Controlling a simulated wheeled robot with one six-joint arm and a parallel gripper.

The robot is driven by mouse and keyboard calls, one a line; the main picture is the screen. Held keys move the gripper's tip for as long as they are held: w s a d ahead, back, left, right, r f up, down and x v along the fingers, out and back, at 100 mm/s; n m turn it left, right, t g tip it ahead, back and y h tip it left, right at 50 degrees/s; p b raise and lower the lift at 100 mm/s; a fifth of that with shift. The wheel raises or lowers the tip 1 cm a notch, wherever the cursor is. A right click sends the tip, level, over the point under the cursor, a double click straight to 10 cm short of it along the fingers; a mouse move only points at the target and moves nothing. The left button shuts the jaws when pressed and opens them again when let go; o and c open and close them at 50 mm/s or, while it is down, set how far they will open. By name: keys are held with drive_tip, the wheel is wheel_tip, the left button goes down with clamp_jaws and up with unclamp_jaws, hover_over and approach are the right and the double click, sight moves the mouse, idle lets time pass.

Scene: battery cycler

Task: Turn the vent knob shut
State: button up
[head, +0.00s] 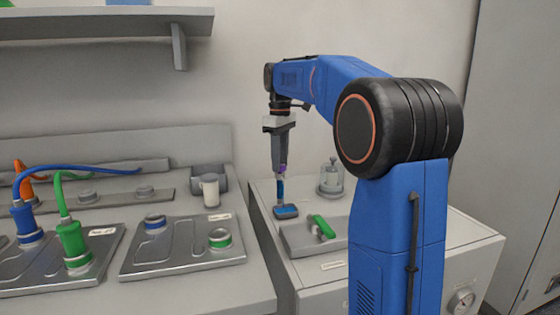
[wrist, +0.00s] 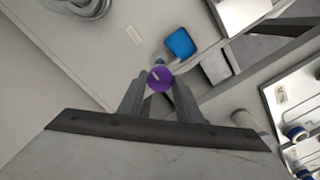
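My gripper (head: 281,168) points down above the left part of the white cabinet top. In the wrist view its fingers (wrist: 160,85) are drawn together on a slim piece with a round purple top (wrist: 159,77) bearing a pale mark. Its lower part looks blue in the head view (head: 281,189) and ends near a blue square pad (head: 285,211); I cannot tell whether they touch. A round dial or knob (head: 463,302) with a pale face is on the cabinet's front at lower right, far from my gripper. I cannot tell for certain which part is the vent knob.
A grey block with a green handle (head: 321,228) is in front of the pad.

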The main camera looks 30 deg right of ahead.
drive_tip(key=shift+m, duration=0.4)
drive_tip(key=m, duration=0.3)
drive_tip(key=shift+m, duration=0.4)
drive_tip(key=m, duration=0.4)
drive_tip(key=shift+m, duration=0.3)
drive_tip(key=m, duration=0.8)
drive_tip(key=shift+m, duration=0.3)
drive_tip(key=o, duration=1)
drive_tip(key=shift+o, duration=0.2)
wheel_tip(320, 180, up, 17)
drive_tip(key=shift+r, duration=0.2)
